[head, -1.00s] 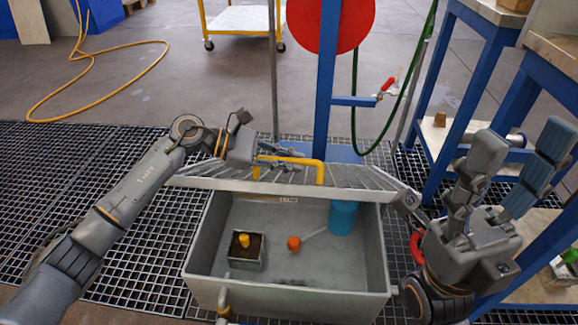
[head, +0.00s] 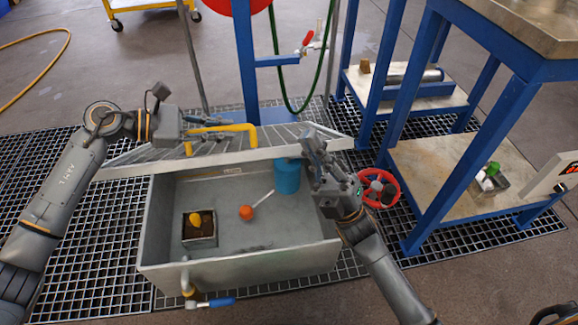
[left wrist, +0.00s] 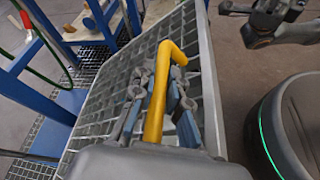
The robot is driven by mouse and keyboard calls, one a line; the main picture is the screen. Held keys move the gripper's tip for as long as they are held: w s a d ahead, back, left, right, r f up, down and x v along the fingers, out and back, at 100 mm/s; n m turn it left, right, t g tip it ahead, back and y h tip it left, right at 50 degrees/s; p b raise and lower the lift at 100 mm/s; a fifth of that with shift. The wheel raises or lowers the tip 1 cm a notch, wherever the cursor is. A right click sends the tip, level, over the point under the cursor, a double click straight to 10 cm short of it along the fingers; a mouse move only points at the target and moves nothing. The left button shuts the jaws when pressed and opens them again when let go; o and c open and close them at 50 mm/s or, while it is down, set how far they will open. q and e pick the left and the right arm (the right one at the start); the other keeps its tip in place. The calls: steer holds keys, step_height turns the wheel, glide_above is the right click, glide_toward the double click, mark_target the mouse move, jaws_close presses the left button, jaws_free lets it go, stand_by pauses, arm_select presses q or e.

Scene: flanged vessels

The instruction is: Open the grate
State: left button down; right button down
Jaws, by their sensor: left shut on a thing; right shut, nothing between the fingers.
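The grate (head: 230,157) is a grey slatted panel, raised at the back of an open metal basin (head: 245,264), so the basin's inside shows. A bent yellow handle (head: 240,128) stands on the grate; it also shows in the left wrist view (left wrist: 172,50). My left gripper (head: 200,130) is shut on the yellow handle, its fingers on both sides of the bar in the left wrist view (left wrist: 157,98). My right gripper (head: 317,146) is shut and empty near the basin's back right corner, by the grate's right end. Whether it touches the grate is unclear.
In the basin are a small box with a yellow knob (head: 199,228), an orange ball on a rod (head: 247,212) and a blue cylinder (head: 287,177). A red handwheel (head: 379,188) is right of the basin. A blue-legged bench (head: 462,185) stands further right.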

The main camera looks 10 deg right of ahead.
mark_target(277, 157)
arm_select(q)
steer(key=shift+w, duration=0.1)
arm_select(e)
steer(key=w+d+f+n+g+h, duration=0.1)
steer(key=d+f+n+g+h, duration=0.3)
steer(key=f, duration=0.8)
steer(key=w+d+f+n+t, duration=0.1)
steer(key=f+n, duration=0.4)
steer(key=f, duration=0.7)
arm_select(q)
steer(key=shift+f, duration=0.1)
arm_select(e)
steer(key=shift+w+d+r+x, duration=0.25)
steer(key=shift+d+x, duration=0.1)
steer(key=shift+x, duration=1.75)
steer(key=shift+w+d+r+x, duration=0.2)
steer(key=shift+d+x, duration=0.1)
steer(key=shift+x, duration=1.85)
steer(key=shift+w+d+r+x, duration=0.25)
steer(key=shift+d+x, duration=0.1)
steer(key=shift+x, duration=1.75)
steer(key=shift+r, duration=0.1)
